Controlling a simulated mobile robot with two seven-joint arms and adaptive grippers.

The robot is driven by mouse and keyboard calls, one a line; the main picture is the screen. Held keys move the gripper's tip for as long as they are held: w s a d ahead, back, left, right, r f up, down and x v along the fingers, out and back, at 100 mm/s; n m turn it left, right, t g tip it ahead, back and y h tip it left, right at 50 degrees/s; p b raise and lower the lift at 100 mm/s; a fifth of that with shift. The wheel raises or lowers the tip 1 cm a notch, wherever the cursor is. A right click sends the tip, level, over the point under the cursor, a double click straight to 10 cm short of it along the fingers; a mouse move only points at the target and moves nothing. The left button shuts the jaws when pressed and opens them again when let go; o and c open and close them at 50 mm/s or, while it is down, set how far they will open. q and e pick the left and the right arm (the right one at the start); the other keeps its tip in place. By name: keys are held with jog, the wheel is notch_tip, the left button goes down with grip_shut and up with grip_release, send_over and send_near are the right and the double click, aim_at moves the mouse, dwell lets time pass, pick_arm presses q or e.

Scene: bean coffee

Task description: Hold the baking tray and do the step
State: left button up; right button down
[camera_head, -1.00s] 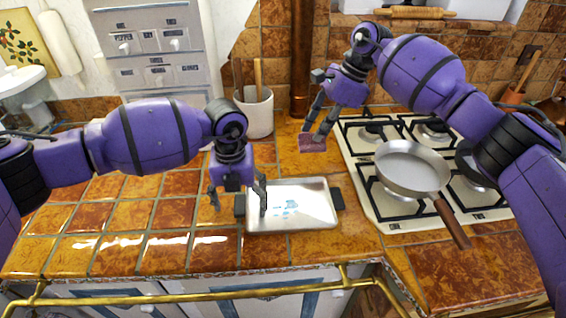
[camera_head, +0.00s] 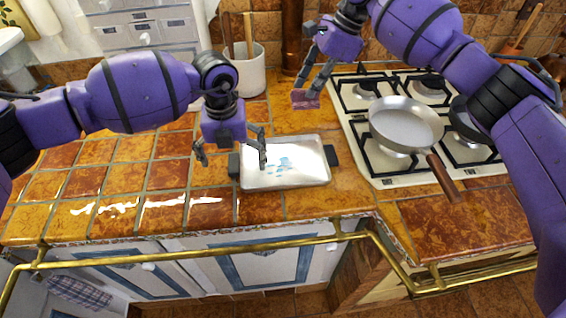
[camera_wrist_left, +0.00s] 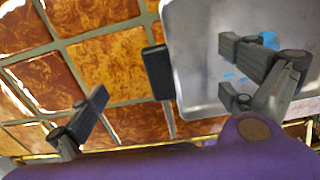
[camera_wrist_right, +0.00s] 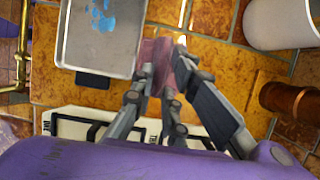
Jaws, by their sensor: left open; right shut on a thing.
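The baking tray (camera_head: 250,182) is a shallow silver rectangle with dark handles at both ends. It lies on the tiled counter left of the stove, with blue patches on its surface. My left gripper (camera_head: 231,158) is open above the tray's left end. In the left wrist view the left handle (camera_wrist_left: 158,72) shows between the spread fingers (camera_wrist_left: 170,85). My right gripper (camera_head: 308,84) is shut on a pink sponge-like block (camera_head: 306,99), held behind the tray's far right corner. The block also shows in the right wrist view (camera_wrist_right: 155,58).
A gas stove (camera_head: 397,180) stands right of the tray, with a steel frying pan (camera_head: 404,125) on it. A white utensil crock (camera_head: 246,73) stands behind the tray. A brass rail (camera_head: 250,245) runs along the counter front. Tiles to the left are clear.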

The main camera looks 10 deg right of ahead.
pick_arm(q)
notch_tip(320, 180, up, 12)
jog(key=shift+f, duration=0.25)
dwell(0.6)
